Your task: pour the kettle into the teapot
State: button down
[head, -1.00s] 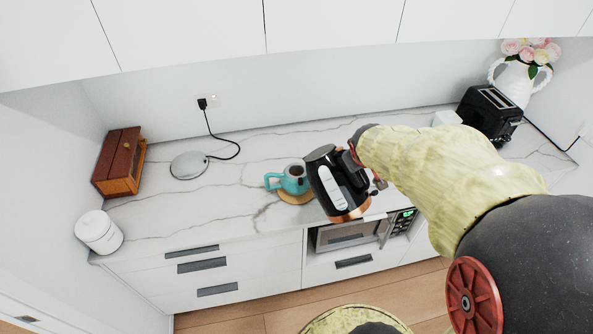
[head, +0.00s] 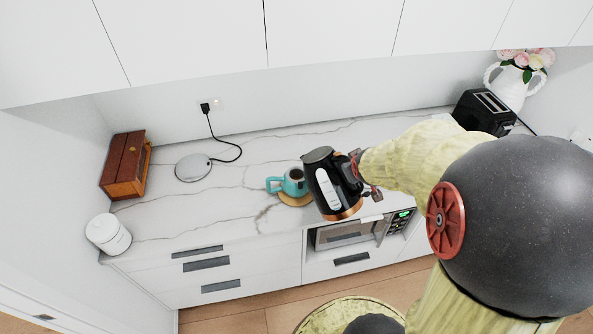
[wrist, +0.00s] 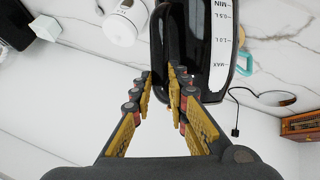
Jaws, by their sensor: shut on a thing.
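The black kettle (head: 322,178) has a white level window and a copper-coloured base. My gripper (head: 358,172) is shut on its handle, and the kettle leans left, its top towards the teapot. In the wrist view my gripper's fingers (wrist: 160,85) close on the dark handle (wrist: 173,40), beside the level marks. The teal teapot (head: 290,185) stands upright on a round wooden trivet (head: 296,201), just left of the kettle, its dark top opening showing. Part of the teapot (wrist: 246,63) shows behind the kettle in the wrist view. No stream of water is visible.
The kettle's round base (head: 193,168) and cord lie at the back left. A wooden box (head: 125,165) and white canister (head: 108,234) stand at the left end. The toaster (head: 484,113) and flower vase (head: 507,85) are at the right. Counter left of the teapot is clear.

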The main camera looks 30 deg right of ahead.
jog(key=p, duration=0.4)
jog(key=shift+w+r+p, duration=0.1)
jog(key=shift+r+p, duration=0.25)
jog(key=shift+r+t+p, duration=0.1)
jog(key=shift+t+p, duration=0.2)
jog(key=shift+p, duration=0.9)
jog(key=shift+m+t+p, duration=0.3)
jog(key=shift+t+p, duration=0.1)
jog(key=shift+t, duration=0.1)
jog(key=shift+a, duration=0.1)
